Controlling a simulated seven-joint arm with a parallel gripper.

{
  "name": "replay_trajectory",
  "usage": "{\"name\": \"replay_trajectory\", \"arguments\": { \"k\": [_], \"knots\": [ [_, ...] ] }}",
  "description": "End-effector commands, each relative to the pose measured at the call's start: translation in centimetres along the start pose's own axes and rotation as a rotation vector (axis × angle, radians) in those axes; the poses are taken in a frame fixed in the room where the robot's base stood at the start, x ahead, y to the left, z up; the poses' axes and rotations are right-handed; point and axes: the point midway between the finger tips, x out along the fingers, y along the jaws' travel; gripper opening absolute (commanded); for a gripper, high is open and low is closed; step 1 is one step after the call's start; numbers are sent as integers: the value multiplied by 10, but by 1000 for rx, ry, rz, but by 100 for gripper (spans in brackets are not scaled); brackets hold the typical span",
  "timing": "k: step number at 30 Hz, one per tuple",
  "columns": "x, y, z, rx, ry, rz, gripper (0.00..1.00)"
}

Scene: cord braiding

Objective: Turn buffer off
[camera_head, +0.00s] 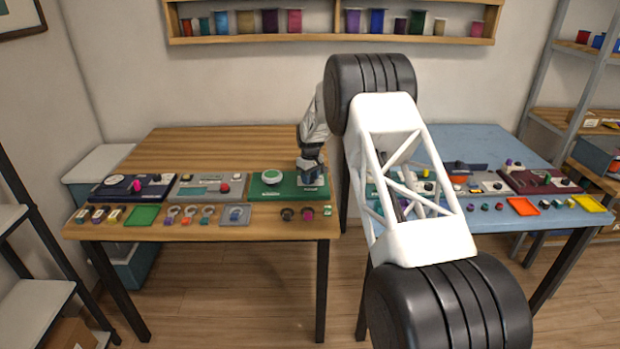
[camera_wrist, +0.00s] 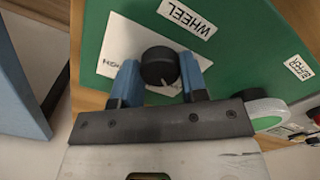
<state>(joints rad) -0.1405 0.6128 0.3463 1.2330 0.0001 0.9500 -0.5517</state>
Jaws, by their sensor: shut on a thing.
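A white card or plate lies under the knob, with partly hidden lettering. My gripper (camera_wrist: 160,82) has its two blue fingers on either side of the knob and is shut on it. In the head view, my gripper (camera_head: 311,178) is over the right part of the green board (camera_head: 290,191) and hides the knob.
A white label reading WHEEL (camera_wrist: 188,18) and a smaller label (camera_wrist: 300,68) sit on the board. A round green-and-white disc (camera_head: 271,176) is left of my gripper. Grey (camera_head: 198,194) and dark blue (camera_head: 112,192) boards lie further left. A blue table (camera_head: 480,150) stands right.

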Motion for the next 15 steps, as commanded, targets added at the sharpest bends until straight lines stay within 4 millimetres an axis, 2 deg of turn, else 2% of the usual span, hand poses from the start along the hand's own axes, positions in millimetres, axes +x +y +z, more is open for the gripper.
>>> {"name": "replay_trajectory", "arguments": {
  "k": [5, 6, 9, 11, 15],
  "knots": [
    [-1, 0, 0, 0, 1, 1, 16],
    [-1, 0, 0, 0, 1, 1, 44],
    [-1, 0, 0, 1, 1, 1, 60],
    [-1, 0, 0, 1, 0, 0, 65],
    [0, 0, 0, 1, 0, 0, 65]
  ]
}}
